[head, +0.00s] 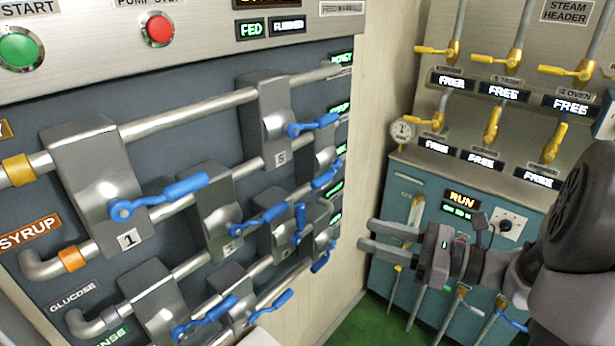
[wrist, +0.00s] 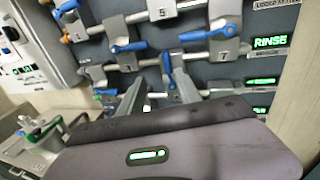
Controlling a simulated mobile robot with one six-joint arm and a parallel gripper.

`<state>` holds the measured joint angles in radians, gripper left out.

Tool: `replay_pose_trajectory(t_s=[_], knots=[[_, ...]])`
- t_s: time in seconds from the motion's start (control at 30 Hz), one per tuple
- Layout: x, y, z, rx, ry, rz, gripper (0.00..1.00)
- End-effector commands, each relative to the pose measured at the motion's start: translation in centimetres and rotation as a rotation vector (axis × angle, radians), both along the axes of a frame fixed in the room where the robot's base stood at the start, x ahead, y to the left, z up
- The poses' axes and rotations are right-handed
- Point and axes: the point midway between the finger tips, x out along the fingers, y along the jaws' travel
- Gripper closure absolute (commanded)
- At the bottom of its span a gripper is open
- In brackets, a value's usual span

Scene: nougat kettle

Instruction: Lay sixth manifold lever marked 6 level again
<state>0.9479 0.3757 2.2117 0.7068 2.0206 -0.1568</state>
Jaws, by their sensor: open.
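One blue lever (head: 299,218) stands upright on its grey valve block (head: 276,220) in the manifold, while the other blue levers lie along or slightly slanted to their pipes. It also shows upright in the wrist view (wrist: 167,67). I cannot read a 6 on its block. My gripper (head: 368,236) is open and empty. It points left toward the manifold and is apart from the upright lever in the head view. In the wrist view the two fingers (wrist: 160,85) reach up toward the foot of that lever and hide part of its block.
Block 1 (head: 95,180) and block 5 (head: 270,110) sit on the top pipe, with several lever blocks packed closely below. A cream wall edge (head: 372,130) separates the manifold from the steam header's yellow valves (head: 500,60). A teal cabinet (head: 405,190) stands behind my gripper.

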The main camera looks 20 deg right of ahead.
Motion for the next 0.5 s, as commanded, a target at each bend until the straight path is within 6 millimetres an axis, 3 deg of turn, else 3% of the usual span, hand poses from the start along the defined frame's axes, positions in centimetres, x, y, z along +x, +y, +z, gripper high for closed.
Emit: replay_pose_trajectory(t_s=[0.07, 0.17, 0.5], knots=[[0.3, -1.2, 0.0, 0.038, -0.004, -0.036, 0.59], [0.9, -0.9, 0.0, 0.049, -0.006, -0.044, 0.59], [6.5, 5.0, -0.2, 0.045, -0.005, -0.036, 0.59]])
